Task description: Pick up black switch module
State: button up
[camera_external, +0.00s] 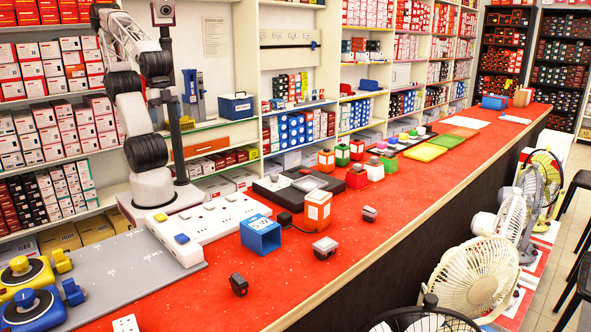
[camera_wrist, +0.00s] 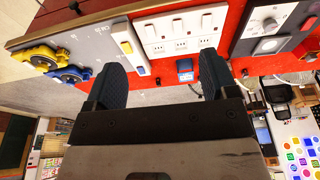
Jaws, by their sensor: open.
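A small black switch module (camera_external: 238,284) sits on the red counter, near the front, right of the grey board.
A blue open box (camera_external: 261,235), an orange-and-white box (camera_external: 318,211) and white socket strips (camera_external: 210,222) stand behind the black module. A grey board (camera_external: 110,275) with yellow and blue plugs lies left. Fans (camera_external: 474,276) stand beyond the counter's right edge. Counter around the module is clear.

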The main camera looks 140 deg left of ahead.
jog(key=w+d+n+g+h, duration=0.3)
jog(key=w+n, duration=0.2)
jog(key=w, duration=1.1)
jog(key=n+g+h, duration=0.2)
jog(key=n+h, duration=0.5)
jog(key=n, duration=0.2)
send_over(241, 277)
jog(key=s+a, duration=0.5)
jog(key=s, duration=0.7)
notch_tip(241, 277, down, 12)
jog(key=w+f+n+h, duration=0.1)
jog(key=w+f, duration=0.3)
jog(key=w+f+n+h, duration=0.1)
jog(key=w+f+n, duration=0.1)
jog(key=w+f, duration=0.2)
jog(key=w+f+n+t+h, duration=0.1)
jog(key=w+f, duration=0.3)
jog(key=f, duration=0.1)
jog(key=shift+w+a+f+n, duration=0.15)
jog(key=shift+w+f+n, duration=0.05)
jog(key=shift+w+n, duration=0.2)
jog(key=shift+s, duration=0.1)
jog(key=shift+x, duration=1.3)
jog(key=shift+x, duration=2.6)
jog(key=shift+r, duration=0.15)
